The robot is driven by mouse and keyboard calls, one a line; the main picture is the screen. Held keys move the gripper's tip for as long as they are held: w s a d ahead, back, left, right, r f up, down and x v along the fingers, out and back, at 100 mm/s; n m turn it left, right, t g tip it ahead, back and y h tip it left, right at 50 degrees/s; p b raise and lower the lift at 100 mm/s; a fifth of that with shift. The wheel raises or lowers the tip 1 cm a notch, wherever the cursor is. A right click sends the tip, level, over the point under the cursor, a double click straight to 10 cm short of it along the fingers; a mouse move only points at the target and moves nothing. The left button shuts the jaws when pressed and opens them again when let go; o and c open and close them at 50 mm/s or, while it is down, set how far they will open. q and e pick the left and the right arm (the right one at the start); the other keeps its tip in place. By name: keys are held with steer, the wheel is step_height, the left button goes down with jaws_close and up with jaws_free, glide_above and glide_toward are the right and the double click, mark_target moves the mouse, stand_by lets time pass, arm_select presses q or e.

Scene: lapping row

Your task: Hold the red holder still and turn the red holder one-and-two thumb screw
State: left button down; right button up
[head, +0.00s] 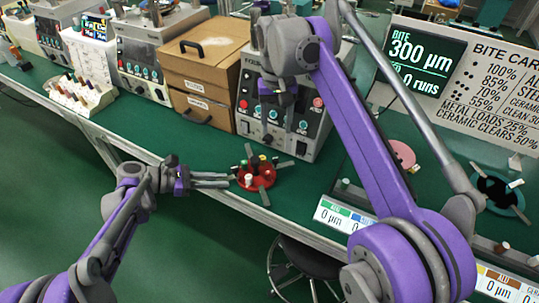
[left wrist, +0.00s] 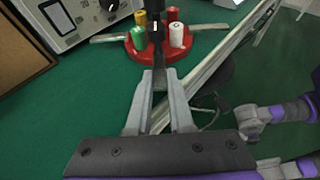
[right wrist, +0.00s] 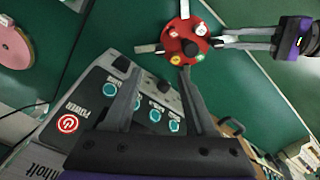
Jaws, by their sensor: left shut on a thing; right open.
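The red holder (head: 262,182) is a round red disc with metal arms and green, yellow, red and white pegs around a dark central post. It stands on the green bench. It also shows in the left wrist view (left wrist: 147,53) and from above in the right wrist view (right wrist: 176,42). My left gripper (head: 230,181) is shut on one metal arm at the holder's left side. My right gripper (right wrist: 160,82) is open and empty, above and beyond the holder, in front of the grey control unit. I cannot tell which thumb screw is one-and-two.
The grey control unit (head: 290,135) with knobs stands behind the holder, and wooden boxes (head: 207,75) are left of it. A pink disc (head: 402,155) lies to the right. The bench edge runs close in front of the holder. A stool (head: 305,262) is below.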

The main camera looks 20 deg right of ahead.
mark_target(276, 158)
step_height(276, 158, down, 11)
steer(key=m, duration=0.3)
stand_by(0.5)
jaws_close()
